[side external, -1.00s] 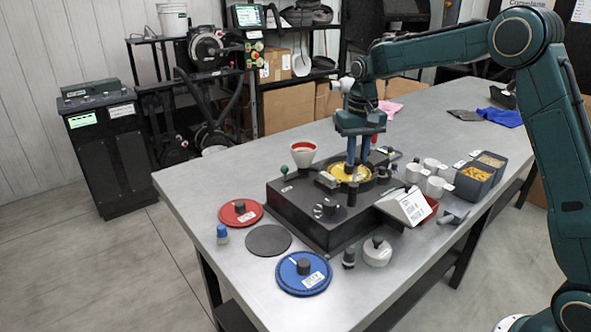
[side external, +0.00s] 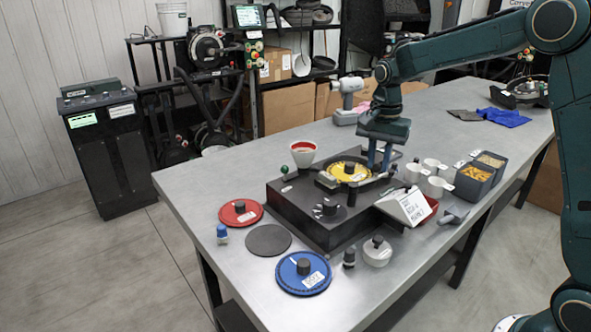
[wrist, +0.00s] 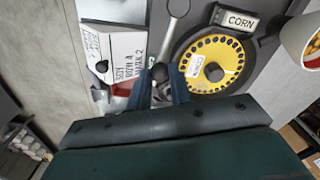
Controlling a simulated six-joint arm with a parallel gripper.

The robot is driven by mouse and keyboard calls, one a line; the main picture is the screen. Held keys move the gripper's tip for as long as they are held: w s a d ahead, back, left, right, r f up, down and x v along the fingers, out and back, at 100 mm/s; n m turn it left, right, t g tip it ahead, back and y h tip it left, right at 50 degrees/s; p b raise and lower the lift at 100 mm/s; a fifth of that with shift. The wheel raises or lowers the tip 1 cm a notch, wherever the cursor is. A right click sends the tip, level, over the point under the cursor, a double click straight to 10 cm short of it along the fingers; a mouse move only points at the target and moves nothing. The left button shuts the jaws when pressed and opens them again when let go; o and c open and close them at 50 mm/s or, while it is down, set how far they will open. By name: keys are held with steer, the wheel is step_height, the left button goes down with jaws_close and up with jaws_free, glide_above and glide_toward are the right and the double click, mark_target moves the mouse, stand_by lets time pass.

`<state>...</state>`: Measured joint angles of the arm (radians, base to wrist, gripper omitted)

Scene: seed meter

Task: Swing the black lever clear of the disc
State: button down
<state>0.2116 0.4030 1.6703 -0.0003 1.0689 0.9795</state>
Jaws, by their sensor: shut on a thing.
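The yellow disc (side external: 348,171) with its dark hub sits on top of the black seed meter (side external: 300,207); it also shows in the wrist view (wrist: 228,52), with a ring of holes. My gripper (side external: 380,167) is at the right side of the disc, low over the meter. In the wrist view my gripper (wrist: 161,84) is shut on the dark knob (wrist: 160,72) of the lever. The lever's arm (wrist: 169,40) looks grey there and runs up to a round end (wrist: 178,6). It lies left of the yellow disc, apparently not over it. The fingers partly hide the knob.
A red-and-white funnel (side external: 303,154) stands behind the meter. Red (side external: 241,212) and blue (side external: 303,272) discs lie in front.

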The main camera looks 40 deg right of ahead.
mark_target(380, 165)
steer(key=shift+s+r+m, duration=0.1)
steer(key=shift+s+m, duration=0.1)
steer(key=shift+m, duration=0.1)
steer(key=c, duration=1.3)
jaws_free()
steer(key=shift+o, duration=0.2)
step_height(380, 165, up, 14)
